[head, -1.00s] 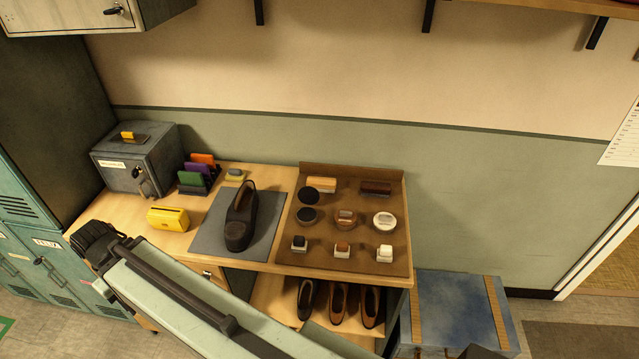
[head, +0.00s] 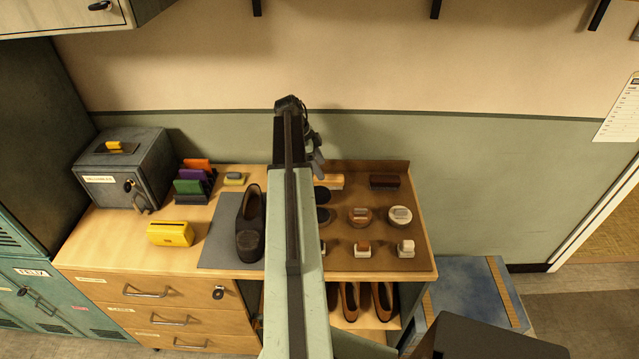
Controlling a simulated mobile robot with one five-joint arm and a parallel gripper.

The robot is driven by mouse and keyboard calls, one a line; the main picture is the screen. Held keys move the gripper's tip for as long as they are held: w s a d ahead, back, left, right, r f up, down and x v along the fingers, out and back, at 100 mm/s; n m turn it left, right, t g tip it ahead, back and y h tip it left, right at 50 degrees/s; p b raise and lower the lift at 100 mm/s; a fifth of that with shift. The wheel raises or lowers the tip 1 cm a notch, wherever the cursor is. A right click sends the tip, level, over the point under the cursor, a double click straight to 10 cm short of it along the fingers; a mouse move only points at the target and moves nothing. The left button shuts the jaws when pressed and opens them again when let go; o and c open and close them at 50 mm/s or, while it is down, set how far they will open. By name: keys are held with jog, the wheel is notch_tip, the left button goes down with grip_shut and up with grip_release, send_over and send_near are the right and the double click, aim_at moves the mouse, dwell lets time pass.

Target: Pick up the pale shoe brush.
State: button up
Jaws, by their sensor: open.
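The pale shoe brush (head: 334,181) lies at the back left of the brown board (head: 388,268) on the wooden bench. My arm and gripper cover its left part, and its right part shows. My gripper (head: 317,163) is open with nothing seen in it. In the picture it appears just above and left of the brush; how high it is above the board I cannot tell.
A dark brush (head: 384,181) lies right of the pale one. Polish tins (head: 400,215) and small white-based items (head: 406,248) stand in front. A dark shoe (head: 250,228) is on a grey mat (head: 217,252) to the left. The wall (head: 480,180) is close behind.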

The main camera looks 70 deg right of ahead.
aim_at(327, 177)
jog(key=b+x, duration=0.2)
jog(key=shift+f, duration=0.35)
jog(key=b+x, duration=0.5)
jog(key=shift+s+d, duration=0.15)
jog(key=shift+s, duration=0.05)
jog(key=shift+r, duration=0.15)
grip_shut()
notch_tip(327, 177, up, 10)
jog(key=p, duration=1)
jog(key=shift+r, duration=0.2)
jog(key=shift+f, duration=0.1)
jog(key=shift+f, duration=0.1)
